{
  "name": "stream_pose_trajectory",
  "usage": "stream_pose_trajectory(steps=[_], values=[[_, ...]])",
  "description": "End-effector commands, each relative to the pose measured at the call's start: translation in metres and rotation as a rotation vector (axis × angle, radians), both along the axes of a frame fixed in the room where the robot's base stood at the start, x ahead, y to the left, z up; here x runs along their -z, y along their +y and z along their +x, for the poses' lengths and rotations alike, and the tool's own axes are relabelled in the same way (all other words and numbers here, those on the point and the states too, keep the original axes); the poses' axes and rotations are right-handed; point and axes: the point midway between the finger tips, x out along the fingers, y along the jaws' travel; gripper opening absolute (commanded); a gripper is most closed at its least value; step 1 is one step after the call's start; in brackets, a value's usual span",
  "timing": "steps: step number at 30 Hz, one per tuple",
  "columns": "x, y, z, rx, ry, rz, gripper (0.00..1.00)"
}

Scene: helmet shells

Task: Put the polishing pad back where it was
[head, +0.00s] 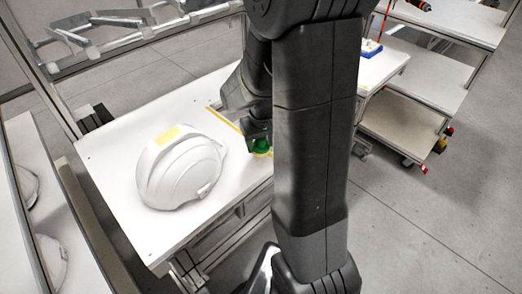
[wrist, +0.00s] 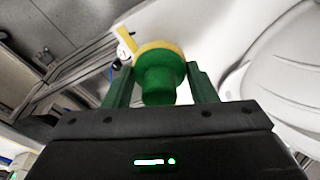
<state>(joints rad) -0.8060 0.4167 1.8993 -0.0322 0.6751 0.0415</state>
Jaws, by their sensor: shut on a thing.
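The polishing pad (head: 262,148) has a green grip and a yellow disc. My gripper (wrist: 160,80) is shut on it, and the pad's green grip (wrist: 160,78) sits between the two green fingers in the wrist view. The yellow disc faces away from the wrist camera. In the head view my gripper (head: 257,138) is at the right edge of the white table (head: 110,152), partly hidden behind my arm. I cannot tell whether the disc touches the table. A yellow line (head: 225,120) marks the tabletop beside the gripper.
A white helmet shell (head: 182,168) with a yellow patch sits on the table, left of my gripper; it shows at right in the wrist view (wrist: 290,70). A white shelf cart (head: 415,108) stands at the right. A blue item (head: 371,48) rests on another surface. The front-left tabletop is clear.

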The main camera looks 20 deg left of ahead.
Motion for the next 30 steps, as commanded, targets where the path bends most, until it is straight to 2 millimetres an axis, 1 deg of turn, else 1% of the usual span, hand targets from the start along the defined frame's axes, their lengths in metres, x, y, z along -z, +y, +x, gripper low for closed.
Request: stream_pose_trajectory(steps=[1,3,6,9,15,19,20,22,23,30], values=[[0.009,-0.001,-0.001,0.0,0.004,-0.004,0.3],[0.019,-0.001,-0.001,0.0,0.004,-0.004,0.3],[0.029,-0.001,0.0,0.0,0.002,-0.002,0.3],[0.032,0.0,0.0,0.0,0.001,-0.001,0.3],[0.032,0.0,0.0,0.001,0.001,-0.001,0.3],[0.037,0.0,0.0,0.001,0.001,-0.001,0.3],[0.035,0.0,0.0,0.001,0.001,-0.001,0.57],[0.035,0.0,0.0,0.001,0.001,-0.001,0.71],[0.035,0.0,0.0,0.001,0.001,-0.001,0.73],[0.035,0.0,0.0,0.001,0.001,-0.001,0.73]])
